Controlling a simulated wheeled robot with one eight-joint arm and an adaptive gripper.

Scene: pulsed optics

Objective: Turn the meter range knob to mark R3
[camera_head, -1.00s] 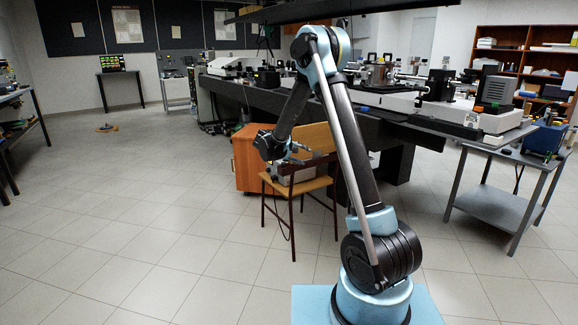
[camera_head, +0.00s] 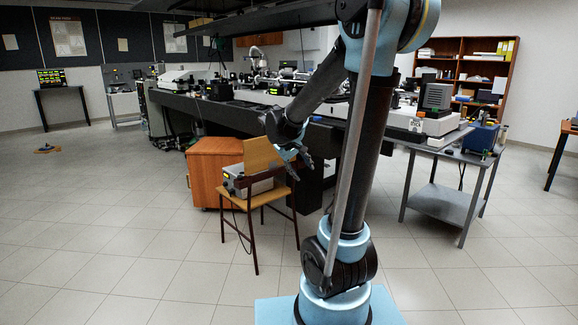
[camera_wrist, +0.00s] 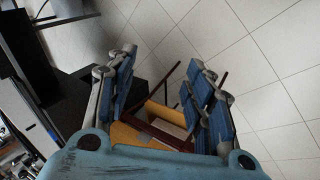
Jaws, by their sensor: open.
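A grey boxed instrument (camera_head: 250,181) with a small lit display sits on the seat of a wooden chair (camera_head: 262,155). It may be the meter; the range knob and mark R3 cannot be made out. My gripper (camera_head: 303,160) hangs just right of the chair's backrest in the head view, empty. In the wrist view my gripper (camera_wrist: 165,95) has its two blue-padded fingers spread apart. Part of the chair (camera_wrist: 160,118) shows between and beyond them, and nothing is held.
An orange wooden cabinet (camera_head: 210,170) stands behind the chair. A long dark optics bench (camera_head: 232,112) with several instruments runs behind it. A grey side table (camera_head: 447,202) stands at right with a blue device (camera_head: 480,138).

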